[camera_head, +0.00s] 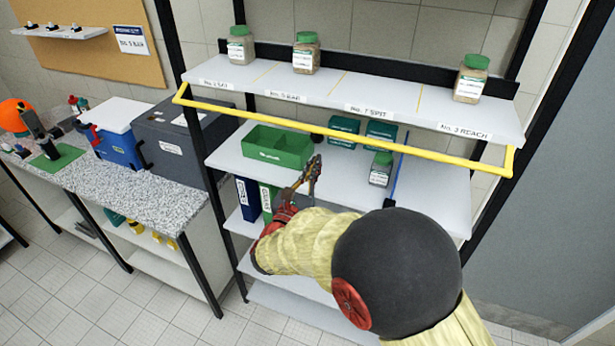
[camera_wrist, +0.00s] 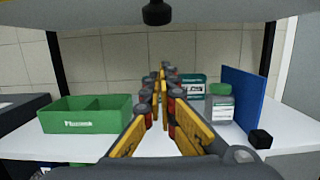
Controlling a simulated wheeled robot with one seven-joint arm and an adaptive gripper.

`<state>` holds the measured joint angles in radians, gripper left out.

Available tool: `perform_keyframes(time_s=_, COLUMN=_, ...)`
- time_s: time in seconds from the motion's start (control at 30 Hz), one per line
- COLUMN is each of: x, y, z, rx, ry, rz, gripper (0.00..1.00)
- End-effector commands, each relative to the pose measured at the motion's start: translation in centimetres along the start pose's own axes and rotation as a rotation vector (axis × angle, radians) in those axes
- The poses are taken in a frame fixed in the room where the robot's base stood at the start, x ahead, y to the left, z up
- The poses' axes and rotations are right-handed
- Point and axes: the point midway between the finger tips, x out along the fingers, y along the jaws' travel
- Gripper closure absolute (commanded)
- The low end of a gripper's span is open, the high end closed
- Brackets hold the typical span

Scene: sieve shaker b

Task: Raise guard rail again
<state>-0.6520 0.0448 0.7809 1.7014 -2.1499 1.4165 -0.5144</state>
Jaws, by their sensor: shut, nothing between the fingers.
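The yellow guard rail (camera_head: 420,152) runs across the front of the top shelf (camera_head: 300,92) in the head view. My gripper (camera_head: 314,168) is below the rail, at the middle shelf (camera_head: 335,180), right of the green divided bin. It is shut and empty, and apart from the rail. In the wrist view my gripper (camera_wrist: 163,75) points into the middle shelf bay. I cannot make out the rail there.
Three green-lidded jars, including one at the right (camera_head: 471,80), stand on the top shelf. The middle shelf holds the green bin (camera_head: 277,147), teal boxes (camera_wrist: 191,88), a grey jar (camera_wrist: 220,105) and a blue panel (camera_wrist: 244,97). A granite-topped bench (camera_head: 130,190) stands at left.

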Motion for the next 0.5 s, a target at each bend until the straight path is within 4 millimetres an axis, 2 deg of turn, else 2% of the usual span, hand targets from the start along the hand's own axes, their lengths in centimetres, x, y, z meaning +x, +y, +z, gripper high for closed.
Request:
perform_keyframes(time_s=0.1, x=2.4, y=-0.1, z=0.1, rx=0.0, ry=-0.001, rz=-0.004, gripper=1.0)
perform_keyframes(time_s=0.13, x=2.5, y=0.0, z=0.5, rx=0.003, ry=-0.001, rz=-0.001, gripper=1.0)
perform_keyframes(time_s=0.3, x=1.4, y=0.1, z=2.8, rx=0.003, ry=-0.001, rz=0.002, gripper=1.0)
perform_keyframes(time_s=0.5, x=0.9, y=0.0, z=3.8, rx=0.002, ry=0.0, rz=0.001, gripper=1.0)
